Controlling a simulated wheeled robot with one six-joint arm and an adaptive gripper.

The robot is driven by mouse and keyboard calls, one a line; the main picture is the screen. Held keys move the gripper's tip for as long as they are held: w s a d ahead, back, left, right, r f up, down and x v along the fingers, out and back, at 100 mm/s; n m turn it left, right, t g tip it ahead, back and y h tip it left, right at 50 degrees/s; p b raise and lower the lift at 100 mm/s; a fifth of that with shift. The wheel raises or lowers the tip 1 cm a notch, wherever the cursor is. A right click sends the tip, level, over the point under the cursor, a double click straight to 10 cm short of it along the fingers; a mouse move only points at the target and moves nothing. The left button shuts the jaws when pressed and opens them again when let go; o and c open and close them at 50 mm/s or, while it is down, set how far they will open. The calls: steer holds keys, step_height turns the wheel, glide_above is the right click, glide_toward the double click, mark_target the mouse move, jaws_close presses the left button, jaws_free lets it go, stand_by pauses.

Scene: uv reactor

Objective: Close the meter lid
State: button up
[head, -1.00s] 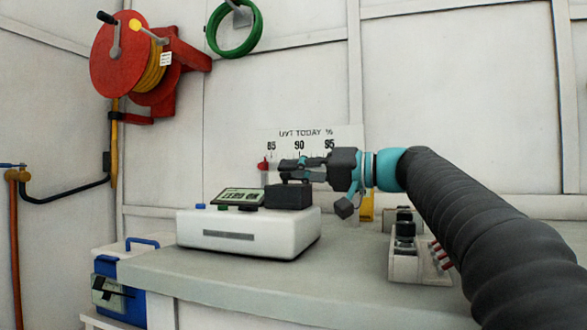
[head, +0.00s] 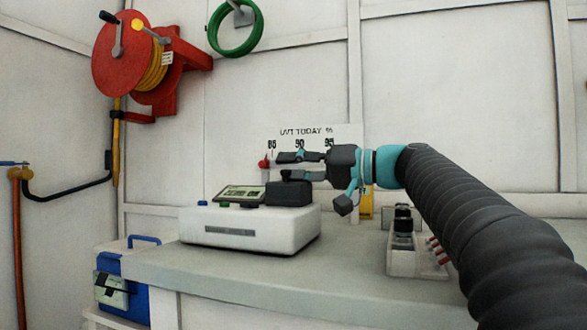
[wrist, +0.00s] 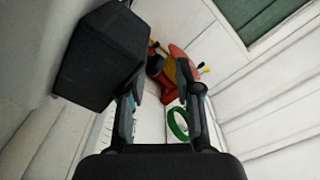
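The meter (head: 250,228) is a white box on the bench, with a tilted screen (head: 240,193) and a black block-like lid (head: 288,193) on top. The lid looks low on the meter; I cannot tell whether it is fully down. My gripper (head: 285,166) is level just above the lid, pointing left, its fingers apart one above the other. The lower finger is close to the lid's top; contact is unclear. In the wrist view my gripper (wrist: 160,85) is open with nothing between the fingers, and a dark block, apparently the lid (wrist: 103,55), is beside the left finger.
A rack with black-capped vials (head: 403,245) stands right on the bench (head: 300,280), under my arm. A UVT scale board (head: 345,135) with a red marker (head: 264,162) is behind the gripper. A red hose reel (head: 125,60) and green ring (head: 235,30) hang on the wall.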

steer(key=shift+w+f, duration=0.2)
steer(key=shift+f, duration=0.25)
steer(key=shift+s+d, duration=0.15)
steer(key=shift+d, duration=0.3)
steer(key=v, duration=1.1)
steer(key=shift+s+r, duration=0.2)
steer(key=shift+r, duration=0.15)
